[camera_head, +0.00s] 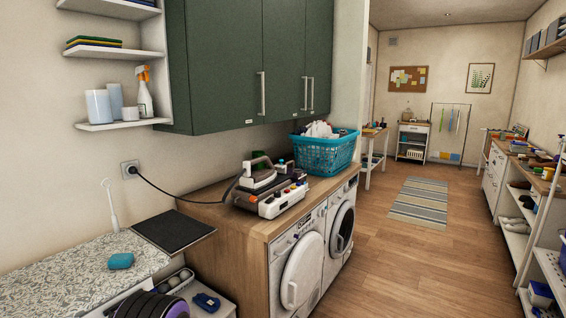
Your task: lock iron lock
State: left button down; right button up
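The iron (262,179) sits on its steam station base (270,204) on the wooden counter above the washing machines. The base has a white front with several small coloured controls. A lock on the iron is too small to make out, and I cannot tell whether it is engaged. A black cord (178,192) runs from the iron station to a wall socket (131,169). Neither of my grippers is in view.
A teal laundry basket (325,155) stands right of the iron on the counter. Green cabinets (245,60) hang above. Left are a dark flat panel (173,231) and a speckled surface (70,272) with a teal sponge (120,261). The wooden floor (400,265) at right is open.

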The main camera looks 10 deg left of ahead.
aim_at(280, 167)
jog(key=z, duration=0.7)
jog(key=i, duration=1.35)
jog(key=u, duration=0.9)
